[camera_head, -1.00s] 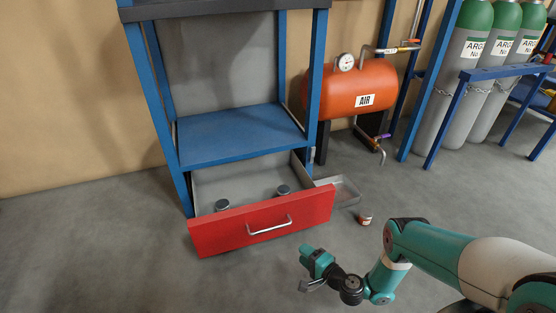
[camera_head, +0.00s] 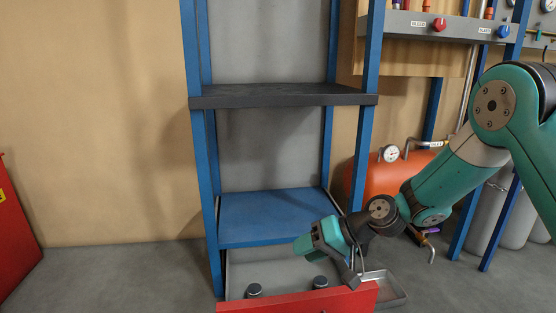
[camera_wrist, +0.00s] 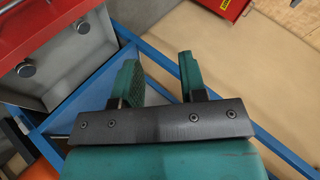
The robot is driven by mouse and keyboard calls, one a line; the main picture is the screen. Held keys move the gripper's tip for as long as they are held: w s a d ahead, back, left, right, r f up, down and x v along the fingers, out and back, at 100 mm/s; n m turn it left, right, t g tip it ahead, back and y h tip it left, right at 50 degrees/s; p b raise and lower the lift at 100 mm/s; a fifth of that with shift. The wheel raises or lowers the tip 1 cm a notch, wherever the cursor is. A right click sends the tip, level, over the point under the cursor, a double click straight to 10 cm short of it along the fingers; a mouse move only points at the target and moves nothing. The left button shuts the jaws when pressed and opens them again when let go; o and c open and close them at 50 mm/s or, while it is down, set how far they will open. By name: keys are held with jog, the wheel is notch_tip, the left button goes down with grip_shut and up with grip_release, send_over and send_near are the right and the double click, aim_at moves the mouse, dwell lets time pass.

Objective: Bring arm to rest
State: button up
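My arm reaches in from the right in the head view. My gripper (camera_head: 305,245) is at its end, in front of the blue shelf and above the open drawer. In the wrist view, my gripper (camera_wrist: 158,68) has its two teal fingers apart with nothing between them.
The open red-fronted drawer (camera_head: 290,303) holds two dark round objects (camera_head: 254,290) (camera_head: 320,282). Above it are a blue shelf (camera_head: 265,212) and a dark upper shelf (camera_head: 285,95). A metal tray (camera_head: 390,287) and an orange air tank (camera_head: 362,185) are at right. A red cabinet (camera_head: 18,240) stands at far left.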

jog(key=s+d+r+n+g+h, duration=0.1)
jog(key=s+r+n+h, duration=0.1)
jog(key=s+r, duration=0.45)
jog(key=s+d+r+n+g+h, duration=0.1)
jog(key=s+d+r+h, duration=0.1)
jog(key=s+r, duration=0.45)
jog(key=s+d+r+h, duration=0.1)
jog(key=s+d, duration=0.2)
jog(key=s, duration=0.4)
jog(key=s+d+h, duration=0.1)
jog(key=s+d, duration=0.1)
jog(key=s, duration=0.6)
notch_tip(320, 180, up, 33)
jog(key=p, duration=3.3)
jog(key=shift+d+n, duration=0.2)
jog(key=shift+n, duration=0.2)
